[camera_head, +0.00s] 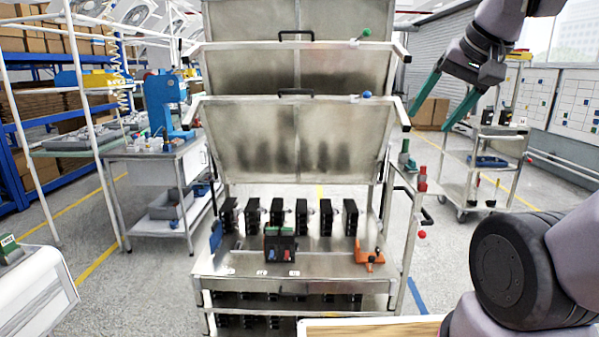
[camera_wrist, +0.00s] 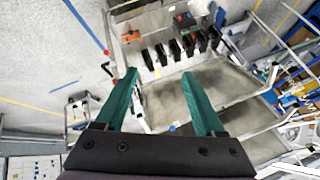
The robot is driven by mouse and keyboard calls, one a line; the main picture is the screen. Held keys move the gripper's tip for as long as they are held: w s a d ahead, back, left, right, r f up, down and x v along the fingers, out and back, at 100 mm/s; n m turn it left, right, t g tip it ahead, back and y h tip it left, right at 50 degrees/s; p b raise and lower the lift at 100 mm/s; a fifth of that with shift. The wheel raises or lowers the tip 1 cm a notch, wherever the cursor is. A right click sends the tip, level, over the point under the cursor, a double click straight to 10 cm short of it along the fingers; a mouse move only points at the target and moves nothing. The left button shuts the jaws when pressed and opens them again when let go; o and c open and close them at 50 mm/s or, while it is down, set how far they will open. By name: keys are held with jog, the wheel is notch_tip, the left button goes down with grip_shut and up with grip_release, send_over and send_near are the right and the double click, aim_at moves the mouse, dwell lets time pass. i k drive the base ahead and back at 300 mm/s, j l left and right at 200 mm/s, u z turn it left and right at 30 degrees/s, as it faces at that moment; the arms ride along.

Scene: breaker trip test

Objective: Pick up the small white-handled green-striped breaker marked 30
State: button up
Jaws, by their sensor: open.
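My gripper (camera_head: 430,121) is raised at the upper right of the head view, in front of the cart. Its two long green fingers are apart with nothing between them; they also show in the wrist view (camera_wrist: 160,74). I cannot make out a breaker marked 30 in either view. A dark unit with green, red and blue parts (camera_head: 280,246) stands on the metal bench, well below and left of my gripper. Several black breaker-like blocks (camera_head: 326,217) stand in a row behind it. Their markings are too small to read.
Two raised metal panels (camera_head: 292,140) stand over the bench (camera_head: 340,285). An orange fixture (camera_head: 369,259) is at the bench's right. A cart (camera_head: 478,160) with small dark boxes (camera_head: 505,117) is at the right. A side table (camera_head: 160,150) is at the left. Open floor lies between.

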aim_at(485, 119)
jog(key=i+l+z, duration=0.5)
jog(key=l+z, duration=0.15)
jog(key=i+l+z, duration=0.45)
jog(key=i+z, duration=0.2)
jog(key=i, duration=0.25)
jog(key=i+l+z, duration=0.1)
jog(key=i+z, duration=0.25)
jog(key=i+u, duration=0.1)
jog(key=i, duration=0.55)
jog(key=i+l+u, duration=0.15)
jog(key=i, duration=0.5)
jog(key=i+l+u, duration=0.1)
jog(key=i, duration=0.55)
jog(key=i+l+u, duration=0.35)
jog(key=i, duration=0.15)
jog(key=i+l+u, duration=0.4)
jog(key=i, duration=0.1)
